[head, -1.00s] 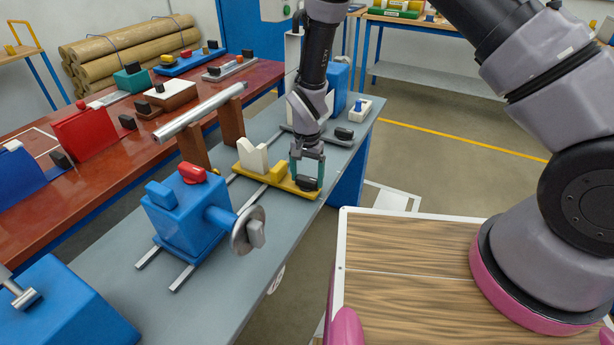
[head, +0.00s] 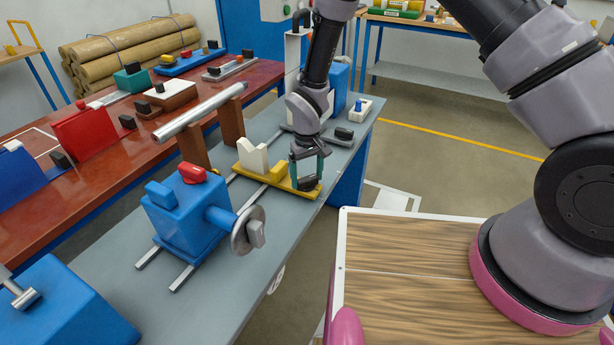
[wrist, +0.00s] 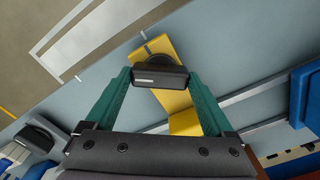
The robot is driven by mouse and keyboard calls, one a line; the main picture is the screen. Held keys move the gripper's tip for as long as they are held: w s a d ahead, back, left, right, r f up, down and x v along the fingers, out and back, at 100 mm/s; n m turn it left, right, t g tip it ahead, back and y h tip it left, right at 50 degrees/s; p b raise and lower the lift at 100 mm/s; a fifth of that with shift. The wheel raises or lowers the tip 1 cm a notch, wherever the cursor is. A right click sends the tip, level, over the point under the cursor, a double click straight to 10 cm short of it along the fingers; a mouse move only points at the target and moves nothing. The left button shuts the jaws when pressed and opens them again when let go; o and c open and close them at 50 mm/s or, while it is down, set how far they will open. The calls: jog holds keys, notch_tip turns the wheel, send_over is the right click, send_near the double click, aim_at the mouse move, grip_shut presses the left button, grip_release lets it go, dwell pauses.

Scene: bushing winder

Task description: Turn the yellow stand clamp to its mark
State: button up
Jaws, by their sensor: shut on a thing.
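The yellow stand (head: 248,170) lies across two rails on the grey bench, with a cream notched block (head: 252,156) on it. It also shows in the wrist view (wrist: 178,100). Its clamp is a black handle (wrist: 160,75) on a round base at the stand's end near the bench edge. A short pale line shows on the handle's left part, and a small pale tick lies by the stand's end in the wrist view. My gripper (head: 307,186) is shut on the handle, with a green finger at each end of it (wrist: 160,77).
A blue winder head (head: 187,215) with a disc stands on the rails nearer me. A steel bar (head: 200,112) on brown posts stands behind. Another black handle (head: 344,133) lies to the right on the bench. The floor beyond the bench edge is open.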

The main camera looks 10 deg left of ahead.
aim_at(307, 178)
jog(key=n, duration=0.6)
jog(key=shift+n, duration=0.4)
dwell(0.3)
jog(key=o, duration=1.1)
jog(key=shift+r, duration=0.1)
notch_tip(307, 178, up, 11)
jog(key=shift+f, duration=0.15)
